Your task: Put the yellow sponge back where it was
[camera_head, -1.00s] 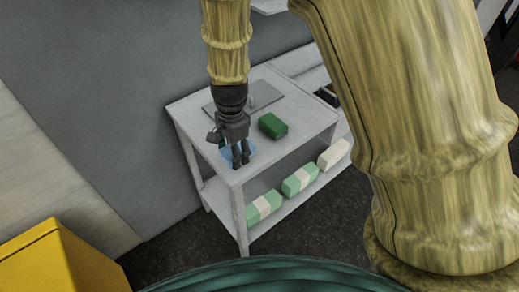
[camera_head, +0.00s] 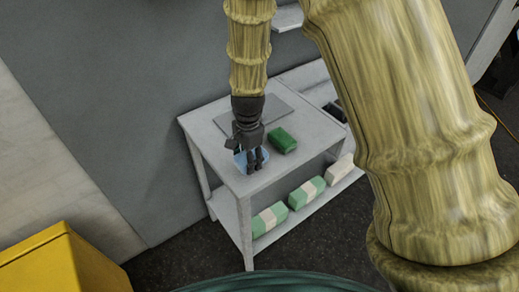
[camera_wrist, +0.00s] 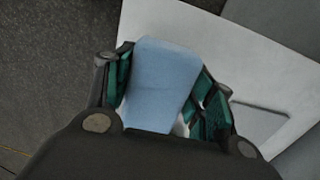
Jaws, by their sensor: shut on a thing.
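My gripper (camera_head: 254,166) points down over the near left part of a small white table (camera_head: 261,187). In the wrist view its fingers (camera_wrist: 160,100) are shut on a light blue block (camera_wrist: 163,85), which looks like a sponge. The blue block also shows behind the fingers in the head view (camera_head: 240,160). I cannot tell whether it touches the tabletop. A dark green block (camera_head: 283,140) lies on the table just right of my gripper. I see no yellow sponge in these frames.
A grey flat plate (camera_head: 268,112) lies at the back of the tabletop. The lower shelf holds two green-and-white packs (camera_head: 269,220), (camera_head: 306,193) and a whitish one (camera_head: 340,169). A yellow box (camera_head: 55,262) stands at lower left. A grey wall rises behind the table.

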